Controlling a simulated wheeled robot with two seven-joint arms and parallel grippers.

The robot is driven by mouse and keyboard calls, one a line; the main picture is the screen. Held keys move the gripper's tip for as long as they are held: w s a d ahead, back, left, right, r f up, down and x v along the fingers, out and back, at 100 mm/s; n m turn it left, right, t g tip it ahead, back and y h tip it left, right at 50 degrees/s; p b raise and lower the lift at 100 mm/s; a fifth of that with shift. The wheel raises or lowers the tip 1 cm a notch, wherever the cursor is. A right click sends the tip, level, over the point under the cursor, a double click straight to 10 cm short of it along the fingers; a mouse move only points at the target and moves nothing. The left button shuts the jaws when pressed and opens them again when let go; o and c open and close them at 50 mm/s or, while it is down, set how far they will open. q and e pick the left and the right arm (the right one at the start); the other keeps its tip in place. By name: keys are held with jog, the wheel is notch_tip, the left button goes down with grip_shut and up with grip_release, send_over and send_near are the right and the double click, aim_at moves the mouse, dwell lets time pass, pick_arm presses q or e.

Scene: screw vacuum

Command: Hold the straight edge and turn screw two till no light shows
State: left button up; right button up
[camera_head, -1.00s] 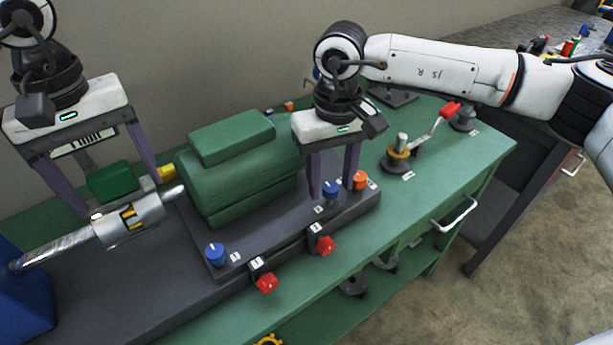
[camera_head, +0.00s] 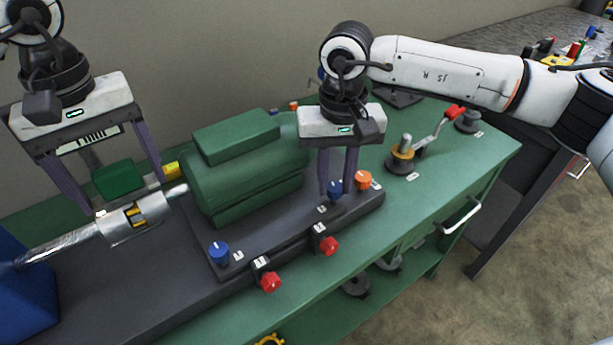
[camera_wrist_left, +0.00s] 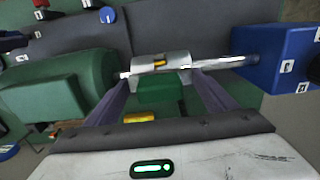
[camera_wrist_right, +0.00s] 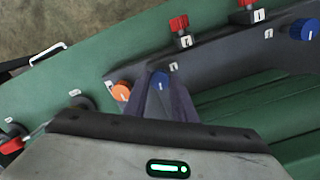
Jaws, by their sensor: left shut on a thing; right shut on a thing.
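A silver coupling (camera_head: 135,219) with yellow inside joins the shaft beside the green motor (camera_head: 245,178). My left gripper (camera_head: 127,200) spans it, one finger near each end. My right gripper (camera_head: 339,192) is shut on a blue screw knob (camera_head: 335,188) at the motor's far foot. This knob also shows between the fingers in the right wrist view (camera_wrist_right: 160,78); its tag is too small to read surely.
An orange knob (camera_head: 363,180) stands close to the right gripper. Another blue knob (camera_head: 219,252) and two red knobs (camera_head: 270,282) (camera_head: 329,246) line the front of the base. A red-handled crank (camera_head: 425,138) stands at right. A blue block (camera_head: 25,300) is at left.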

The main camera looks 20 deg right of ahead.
aim_at(335, 186)
jog(key=m, duration=0.4)
jog(key=shift+m, duration=0.4)
jog(key=m, duration=0.3)
jog(key=shift+m, duration=0.3)
jog(key=m, duration=0.4)
jog(key=shift+r+m, duration=0.1)
jog(key=shift+m, duration=1.7)
jog(key=o, duration=1)
jog(key=shift+o, duration=0.2)
notch_tip(335, 186, up, 12)
